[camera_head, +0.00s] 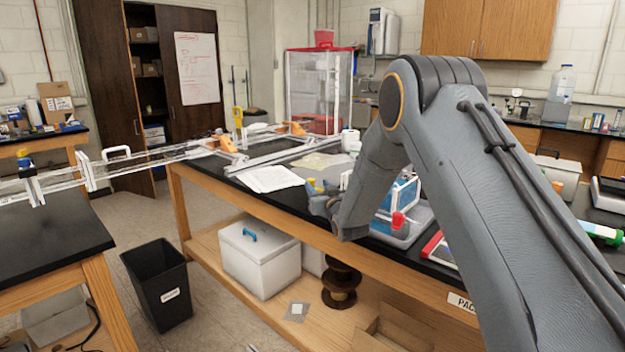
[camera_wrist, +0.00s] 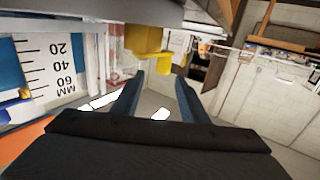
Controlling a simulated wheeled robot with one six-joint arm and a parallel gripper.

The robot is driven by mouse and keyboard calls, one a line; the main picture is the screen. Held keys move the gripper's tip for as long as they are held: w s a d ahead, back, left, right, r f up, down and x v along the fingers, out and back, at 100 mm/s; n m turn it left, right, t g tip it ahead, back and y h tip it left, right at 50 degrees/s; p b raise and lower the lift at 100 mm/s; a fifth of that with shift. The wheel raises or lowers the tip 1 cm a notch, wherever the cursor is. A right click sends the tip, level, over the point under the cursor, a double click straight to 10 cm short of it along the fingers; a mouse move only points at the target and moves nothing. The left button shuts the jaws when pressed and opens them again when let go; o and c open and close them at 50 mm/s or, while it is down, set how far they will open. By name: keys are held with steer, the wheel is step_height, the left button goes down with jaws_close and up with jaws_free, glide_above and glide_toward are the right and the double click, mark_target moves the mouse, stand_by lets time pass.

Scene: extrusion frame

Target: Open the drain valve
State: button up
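My gripper (camera_wrist: 160,80) is open, with its two dark blue fingers apart and nothing seen between them. A yellow handle (camera_wrist: 150,45), which looks like the drain valve's, shows just beyond the fingertips in the wrist view. Its short lower end hangs near the gap between the tips; I cannot tell whether they touch. In the head view my gripper (camera_head: 322,200) is at the bench's front edge, beside a small yellow part (camera_head: 316,184). A clear tank with blue liquid (camera_head: 403,195) is partly hidden behind my arm.
A millimetre scale (camera_wrist: 62,68) stands close on the left in the wrist view. A red knob (camera_head: 398,220) is at the tank's front. White papers (camera_head: 268,178) lie on the black bench. A white cooler (camera_head: 258,258) is on the shelf below, and a black bin (camera_head: 158,285) stands on the floor.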

mark_target(312, 180)
steer(key=x, duration=0.2)
steer(key=p+x, duration=0.1)
steer(key=x, duration=0.2)
steer(key=shift+s+a, duration=0.15)
steer(key=shift+a, duration=0.1)
steer(key=shift+x, duration=0.9)
steer(key=shift+d, duration=0.1)
jaws_close()
